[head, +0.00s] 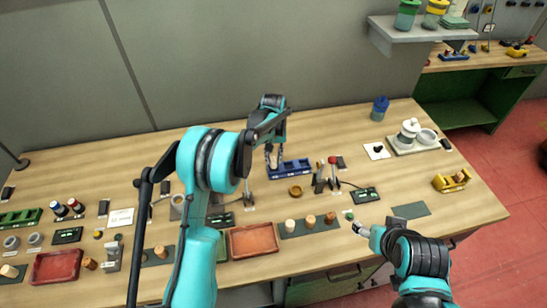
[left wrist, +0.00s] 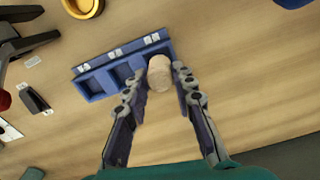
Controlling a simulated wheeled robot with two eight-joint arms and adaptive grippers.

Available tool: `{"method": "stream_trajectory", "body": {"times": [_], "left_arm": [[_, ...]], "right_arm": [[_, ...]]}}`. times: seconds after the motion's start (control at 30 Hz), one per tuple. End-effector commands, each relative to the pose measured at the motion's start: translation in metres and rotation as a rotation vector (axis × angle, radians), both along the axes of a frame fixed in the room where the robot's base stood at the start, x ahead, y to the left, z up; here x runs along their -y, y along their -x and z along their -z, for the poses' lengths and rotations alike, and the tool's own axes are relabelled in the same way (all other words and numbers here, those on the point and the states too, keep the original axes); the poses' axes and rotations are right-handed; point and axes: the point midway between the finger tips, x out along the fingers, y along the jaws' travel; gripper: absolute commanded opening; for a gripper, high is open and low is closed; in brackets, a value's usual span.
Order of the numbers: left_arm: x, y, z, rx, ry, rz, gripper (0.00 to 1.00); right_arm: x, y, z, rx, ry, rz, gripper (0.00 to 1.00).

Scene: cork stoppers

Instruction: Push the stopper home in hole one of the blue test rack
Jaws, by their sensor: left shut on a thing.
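The blue test rack (head: 298,167) lies on the wooden table below my left gripper (head: 274,160). In the left wrist view the rack (left wrist: 97,88) shows a row of square compartments with white labels along one edge. A pale cork stopper (left wrist: 160,74) is between the fingertips of my left gripper (left wrist: 162,78), at the rack's right end in that view. The gripper is shut on it. The stopper hides that end compartment, so how deep it sits cannot be told. My right gripper (head: 355,226) is at the table's front edge, far from the rack; its finger opening is too small to read.
A yellow ring-shaped dish (head: 295,190) lies in front of the rack. Several corks stand on a dark mat (head: 300,231) near the front edge, beside a reddish tray (head: 253,240). Grey upright tools (head: 319,180) stand right of the dish. The table behind the rack is clear.

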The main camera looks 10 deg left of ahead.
Motion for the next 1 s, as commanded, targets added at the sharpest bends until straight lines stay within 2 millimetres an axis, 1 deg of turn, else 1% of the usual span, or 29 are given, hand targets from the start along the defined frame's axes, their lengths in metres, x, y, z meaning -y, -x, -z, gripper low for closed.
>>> {"method": "stream_trajectory", "body": {"times": [0.47, 1.0], "left_arm": [[0.0, -0.0001, 0.0006, 0.0, 0.0, 0.0, 0.15], [0.0, -0.0001, 0.0087, 0.0, 0.0, 0.0, 0.15]], "right_arm": [[0.0, 0.0, 0.0005, 0.0, 0.0, 0.0, 0.67], [0.0, 0.0, 0.0072, 0.0, 0.0, 0.0, 0.67]]}}
